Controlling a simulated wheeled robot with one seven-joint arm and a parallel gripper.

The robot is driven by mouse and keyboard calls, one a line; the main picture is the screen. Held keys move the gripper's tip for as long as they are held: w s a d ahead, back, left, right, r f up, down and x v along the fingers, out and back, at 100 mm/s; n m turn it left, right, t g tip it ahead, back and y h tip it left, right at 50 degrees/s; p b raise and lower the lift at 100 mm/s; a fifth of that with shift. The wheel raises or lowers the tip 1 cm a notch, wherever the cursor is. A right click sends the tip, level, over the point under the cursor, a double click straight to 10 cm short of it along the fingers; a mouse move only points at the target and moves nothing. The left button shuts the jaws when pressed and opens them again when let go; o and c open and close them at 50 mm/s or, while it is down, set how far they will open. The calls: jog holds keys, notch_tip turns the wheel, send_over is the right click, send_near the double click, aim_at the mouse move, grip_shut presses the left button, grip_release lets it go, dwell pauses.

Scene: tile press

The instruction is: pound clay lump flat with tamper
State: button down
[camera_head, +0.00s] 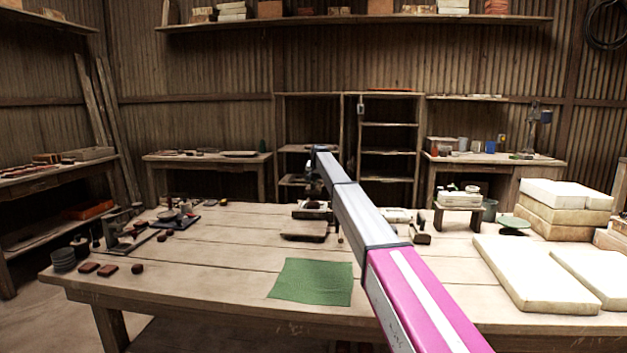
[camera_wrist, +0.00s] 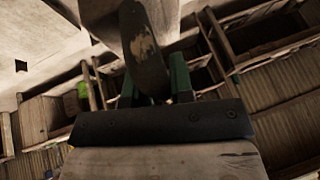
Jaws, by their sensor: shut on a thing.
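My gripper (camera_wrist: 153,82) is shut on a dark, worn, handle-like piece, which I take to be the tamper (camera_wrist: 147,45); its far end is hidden. In the head view my arm reaches over the table's middle, and its end largely hides the gripper. A dark reddish lump (camera_head: 313,204) sits on a small stand or press just under the arm's end; I take it for the clay lump. Whether the tamper touches it cannot be told. A small round brown lump (camera_head: 137,268) lies at the table's front left.
The wooden table (camera_head: 215,255) carries a green cloth (camera_head: 313,282) at the front middle. White slabs (camera_head: 535,272) and stacked blocks (camera_head: 565,208) fill the right side. Small tools (camera_head: 125,232) and brown tiles (camera_head: 88,267) stand at the left. The table's left middle is clear.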

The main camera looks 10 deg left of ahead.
aim_at(314, 191)
notch_tip(314, 191, down, 7)
jog(key=shift+s+f, duration=0.1)
notch_tip(314, 191, up, 7)
jog(key=shift+f, duration=0.1)
dwell(0.3)
jog(key=shift+w+a+f, duration=0.1)
jog(key=shift+w+f, duration=0.15)
jog(key=shift+w, duration=0.3)
jog(key=shift+w+a+f, duration=0.1)
jog(key=shift+w+f, duration=0.15)
jog(key=shift+w, duration=0.25)
